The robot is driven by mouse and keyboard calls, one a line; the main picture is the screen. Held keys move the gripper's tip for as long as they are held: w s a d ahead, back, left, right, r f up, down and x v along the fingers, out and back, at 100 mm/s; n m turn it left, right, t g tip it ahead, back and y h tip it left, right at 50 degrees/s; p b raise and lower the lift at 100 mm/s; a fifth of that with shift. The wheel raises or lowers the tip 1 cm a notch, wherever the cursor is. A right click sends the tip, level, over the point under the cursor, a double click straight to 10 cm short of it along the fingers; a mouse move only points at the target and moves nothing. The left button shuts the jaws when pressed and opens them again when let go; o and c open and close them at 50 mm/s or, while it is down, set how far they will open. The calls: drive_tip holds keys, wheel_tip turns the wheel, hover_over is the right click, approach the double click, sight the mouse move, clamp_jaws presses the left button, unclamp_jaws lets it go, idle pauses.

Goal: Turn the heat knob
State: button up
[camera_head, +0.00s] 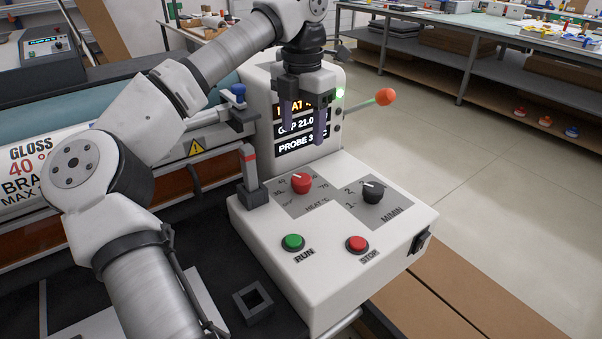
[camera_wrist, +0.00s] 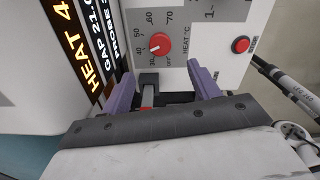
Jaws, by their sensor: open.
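The red heat knob (camera_head: 301,183) sits on a grey dial plate on the white control box (camera_head: 330,270). In the wrist view the knob (camera_wrist: 159,44) shows a white pointer mark aimed roughly at the 40, among numbers up to 70. My gripper (camera_head: 304,125) is open and empty, its purple fingers pointing down in front of the display, above and behind the knob. In the wrist view my gripper (camera_wrist: 162,78) has its fingers spread apart, with the knob beyond the gap and not touched. The display (camera_head: 300,125) reads "HEAT 4" in part; my fingers cover some text.
A grey lever with a red band (camera_head: 249,170) stands left of the knob, close under the fingers. A black knob (camera_head: 373,191), green RUN button (camera_head: 293,242) and red STOP button (camera_head: 357,244) share the panel. An orange-ball lever (camera_head: 385,97) sticks out right.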

sight(302, 177)
wheel_tip(302, 177, down, 11)
drive_tip(key=shift+f+p, duration=0.2)
drive_tip(key=shift+p, duration=0.35)
drive_tip(key=shift+c, duration=0.4)
drive_tip(key=c, duration=0.9)
drive_tip(key=shift+m, duration=0.3)
drive_tip(key=m+b, duration=0.1)
drive_tip(key=m, duration=0.2)
drive_tip(key=shift+m, duration=2.5)
